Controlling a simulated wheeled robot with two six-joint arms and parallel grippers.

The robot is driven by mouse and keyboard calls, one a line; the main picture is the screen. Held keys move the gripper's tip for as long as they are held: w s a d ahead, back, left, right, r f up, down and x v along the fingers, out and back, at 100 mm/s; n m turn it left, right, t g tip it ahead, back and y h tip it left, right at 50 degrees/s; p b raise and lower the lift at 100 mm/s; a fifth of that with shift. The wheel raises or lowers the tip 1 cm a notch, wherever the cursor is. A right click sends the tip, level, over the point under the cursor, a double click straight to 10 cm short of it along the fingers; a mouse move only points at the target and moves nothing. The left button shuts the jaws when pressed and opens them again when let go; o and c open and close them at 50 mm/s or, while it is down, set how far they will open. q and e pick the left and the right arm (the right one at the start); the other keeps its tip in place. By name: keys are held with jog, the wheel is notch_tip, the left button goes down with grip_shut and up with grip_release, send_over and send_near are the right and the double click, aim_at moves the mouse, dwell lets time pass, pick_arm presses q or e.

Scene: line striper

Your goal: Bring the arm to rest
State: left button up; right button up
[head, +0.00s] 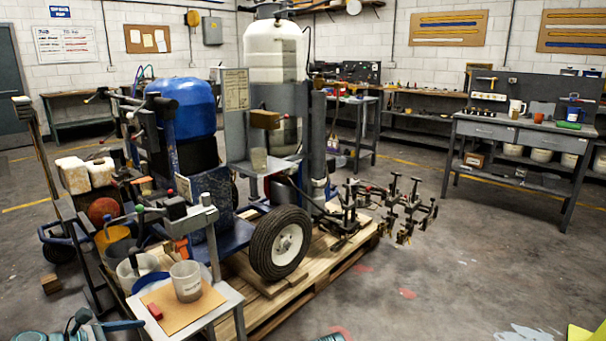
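Neither of my grippers can be made out in the head view. The line striper stands on a wooden pallet (262,318) in the middle left, with a blue tank (185,105), a tall white and grey tank (274,55) and a black tyre (280,243). A dark metal arm assembly with several clamp-like parts (405,208) reaches out from its right side over the floor. I cannot tell which arm the task means. A teal and dark object (80,327) is cut off at the bottom left; I cannot tell what it is.
A small grey stand (228,298) at the front left holds a cardboard sheet, a translucent cup (186,281) and a red block (155,311). A grey workbench (520,132) stands at the right. Open concrete floor (470,265) lies at the front right, with paint stains.

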pick_arm(q)
jog(key=s+d+f+m+g+y, duration=0.1)
jog(key=d+f+m+g, duration=0.4)
jog(key=d, duration=0.5)
jog(key=d+f+m+g+y, duration=0.1)
jog(key=d+f+m+g, duration=0.15)
jog(key=d+m, duration=0.6)
jog(key=s+d+f+m+g+y, duration=0.15)
jog(key=s+d+m+y, duration=0.25)
jog(key=d+m, duration=0.4)
jog(key=s+d+f+m+g+y, duration=0.1)
jog(key=s+d+f+m+y, duration=0.3)
jog(key=d+m, duration=0.45)
notch_tip(320, 180, up, 32)
jog(key=m+p, duration=0.1)
jog(key=p, duration=3)
jog(key=shift+s+a+r+p, duration=0.2)
jog(key=shift+s+p, duration=0.2)
